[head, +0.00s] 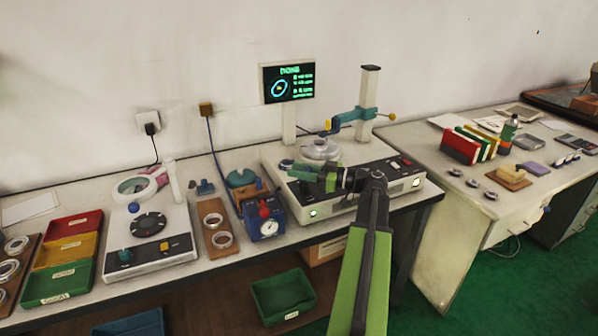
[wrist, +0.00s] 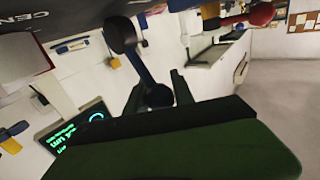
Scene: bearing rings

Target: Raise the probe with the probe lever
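The measuring machine (head: 372,188) stands on the bench, with a column (head: 369,88) and a teal probe arm (head: 347,119) reaching out over a silvery ring (head: 320,150). My green gripper (head: 305,172) is over the machine's left front, pointing left. In the wrist view, the probe lever (wrist: 143,66) is a dark blue rod with a round blue knob (wrist: 158,95) and a black hub (wrist: 122,34). The knob lies between the two fingers of my gripper (wrist: 158,88), which look open with slight gaps beside it. In the head view, my gripper mostly hides the lever.
A lit display (head: 288,82) stands behind the machine. A blue gauge box (head: 263,220) with a red knob is close left of my gripper. Further left are a ring board (head: 216,240), a magnifier station (head: 150,245) and coloured bins (head: 62,270). A second desk (head: 450,205) is at right.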

